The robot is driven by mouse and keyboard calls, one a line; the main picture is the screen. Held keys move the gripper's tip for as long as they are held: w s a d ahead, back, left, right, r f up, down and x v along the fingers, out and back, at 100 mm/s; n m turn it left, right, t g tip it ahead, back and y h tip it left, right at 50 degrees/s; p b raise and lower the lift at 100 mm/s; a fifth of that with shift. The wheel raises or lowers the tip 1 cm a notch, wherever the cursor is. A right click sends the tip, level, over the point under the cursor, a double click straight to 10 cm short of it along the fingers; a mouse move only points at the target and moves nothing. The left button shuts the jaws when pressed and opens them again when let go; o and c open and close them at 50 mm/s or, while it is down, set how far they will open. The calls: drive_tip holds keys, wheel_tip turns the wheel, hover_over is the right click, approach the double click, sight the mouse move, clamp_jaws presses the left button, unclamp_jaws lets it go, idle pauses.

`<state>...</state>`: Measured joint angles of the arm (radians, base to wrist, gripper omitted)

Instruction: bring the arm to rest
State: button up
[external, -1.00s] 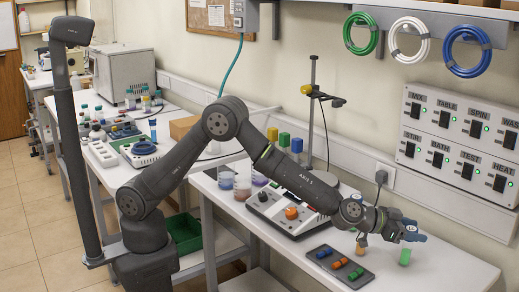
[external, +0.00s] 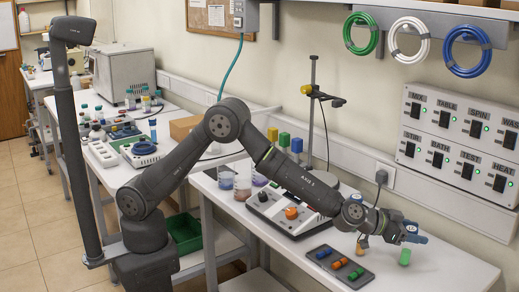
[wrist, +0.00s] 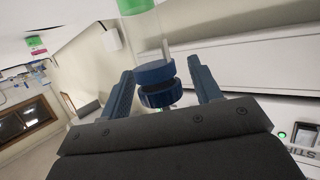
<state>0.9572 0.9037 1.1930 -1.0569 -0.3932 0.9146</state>
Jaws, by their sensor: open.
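My gripper (external: 414,232) reaches out level over the right part of the near bench, with its blue fingers apart. In the wrist view the two fingers (wrist: 164,92) stand on either side of a blue ridged cap (wrist: 160,94), with gaps showing at both sides. Beyond it is a clear vial (wrist: 145,38) with a blue band at the near end and green at the far end. In the external view a green-filled vial (external: 405,257) shows just below the fingers, its upper part hidden by them. My arm is stretched out to the right.
A small amber vial (external: 363,241) is close under my wrist. A control box (external: 290,213) and a stand (external: 312,110) are further left. The bench front right is clear.

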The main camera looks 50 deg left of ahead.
drive_tip(key=v, duration=1.2)
drive_tip(key=x, duration=1.2)
drive_tip(key=shift+w+d+r, duration=0.1)
drive_tip(key=shift+w+r, duration=0.05)
drive_tip(key=shift+w+d+r, duration=0.15)
drive_tip(key=shift+r, duration=0.05)
drive_tip(key=r, duration=0.4)
drive_tip(key=shift+s+d+r, duration=0.1)
drive_tip(key=shift+s+r, duration=0.05)
drive_tip(key=shift+s, duration=0.25)
drive_tip(key=s+d+r, duration=0.1)
drive_tip(key=s+r, duration=0.6)
drive_tip(key=s, duration=0.4)
drive_tip(key=w+a+r+n+t+y, duration=0.15)
drive_tip(key=w+a, duration=0.35)
drive_tip(key=a, duration=0.5)
drive_tip(key=w+a+r+n+y, duration=0.25)
drive_tip(key=w+a, duration=0.25)
drive_tip(key=a, duration=0.6)
drive_tip(key=w+a+r+n+y, duration=0.1)
drive_tip(key=a+y, duration=0.1)
drive_tip(key=a, duration=1.3)
drive_tip(key=w+a+n+t+y, duration=0.1)
drive_tip(key=a+n+y, duration=0.1)
drive_tip(key=a, duration=1.3)
drive_tip(key=shift+r, duration=0.35)
